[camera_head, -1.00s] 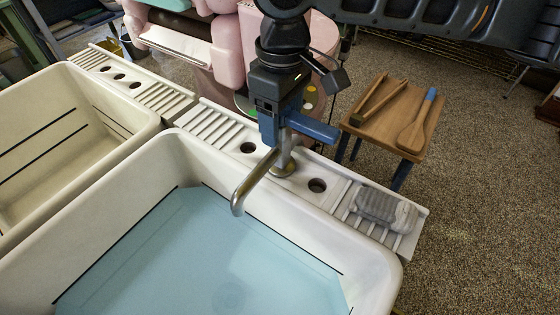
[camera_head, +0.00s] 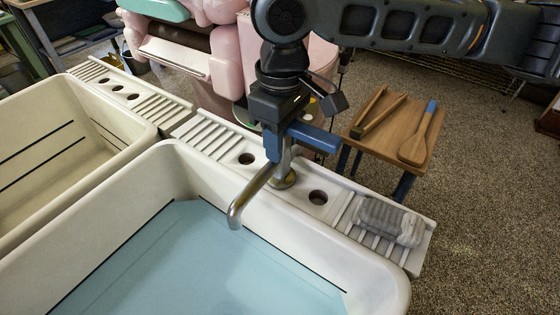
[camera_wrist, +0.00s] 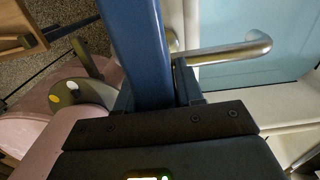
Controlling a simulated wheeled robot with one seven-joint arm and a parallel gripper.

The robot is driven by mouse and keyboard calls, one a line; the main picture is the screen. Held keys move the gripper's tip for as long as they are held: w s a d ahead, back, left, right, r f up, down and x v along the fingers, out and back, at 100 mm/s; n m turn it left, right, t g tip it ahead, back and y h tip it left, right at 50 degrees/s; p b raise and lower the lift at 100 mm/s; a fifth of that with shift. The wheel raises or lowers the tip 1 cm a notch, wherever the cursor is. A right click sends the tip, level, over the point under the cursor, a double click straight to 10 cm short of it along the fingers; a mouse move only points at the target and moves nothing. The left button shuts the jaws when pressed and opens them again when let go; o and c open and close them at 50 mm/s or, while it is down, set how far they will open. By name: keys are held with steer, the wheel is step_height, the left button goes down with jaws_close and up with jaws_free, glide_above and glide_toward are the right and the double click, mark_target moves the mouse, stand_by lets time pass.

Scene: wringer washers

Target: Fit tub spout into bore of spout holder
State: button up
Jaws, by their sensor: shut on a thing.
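The tub spout (camera_head: 251,193) is a bent metal pipe whose curved outlet hangs over the blue water of the near tub. Its upright part meets a round metal collar, the spout holder (camera_head: 285,181), on the tub's back ledge. My gripper (camera_head: 288,143) is shut on the upright part, just above the collar. The spout looks upright, but the fingers hide part of it, and I cannot tell how deep its lower end sits in the bore. In the wrist view the spout (camera_wrist: 228,52) reaches right from behind my blue fingers (camera_wrist: 160,75).
The back ledge has open holes at left (camera_head: 246,159) and right (camera_head: 318,197) of the collar. A grey bundle (camera_head: 388,219) lies on its right end. A wooden stool (camera_head: 410,125) with wooden tools stands behind. A pink washer (camera_head: 215,60) stands at the back left.

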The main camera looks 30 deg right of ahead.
steer(key=shift+c, duration=1.2)
steer(key=shift+c, duration=0.4)
steer(key=shift+r+p, duration=3.55)
